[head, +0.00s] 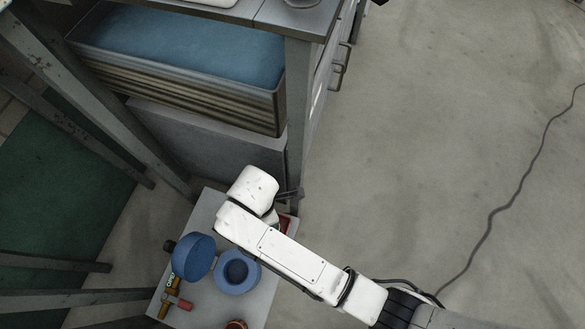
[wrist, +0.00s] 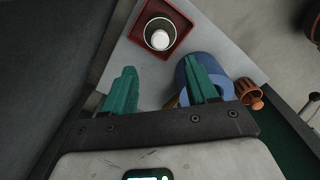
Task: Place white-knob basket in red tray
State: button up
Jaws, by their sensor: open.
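The red tray (wrist: 185,29) is a small square tray at the top of the wrist view. A round cup-like basket with a white knob (wrist: 160,40) stands inside it, clear of my fingers. In the head view only a sliver of the red tray (head: 285,223) shows beside my arm; the basket is hidden there. My gripper (wrist: 162,88) is open, its two teal fingers wide apart with nothing between them. The tray and basket lie ahead of the fingertips in the wrist view. My arm hides most of the gripper in the head view.
A blue ring-shaped piece (head: 237,272) is on the grey tabletop (head: 205,300); the right finger overlaps it in the wrist view. A blue round piece (head: 194,257) and an orange slotted basket (wrist: 248,92) are nearby.

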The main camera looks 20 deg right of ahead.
jog(key=s+d+r+m, duration=0.3)
jog(key=d+m, duration=0.3)
jog(key=d, duration=0.3)
jog(key=s+d+r+m, duration=0.3)
jog(key=s+d+m, duration=0.3)
jog(key=d, duration=0.3)
jog(key=s+d+r+m+t, duration=0.1)
jog(key=s+d+r+m, duration=0.2)
jog(key=s+d+m, duration=0.2)
jog(key=d+m, duration=0.3)
jog(key=d, duration=0.1)
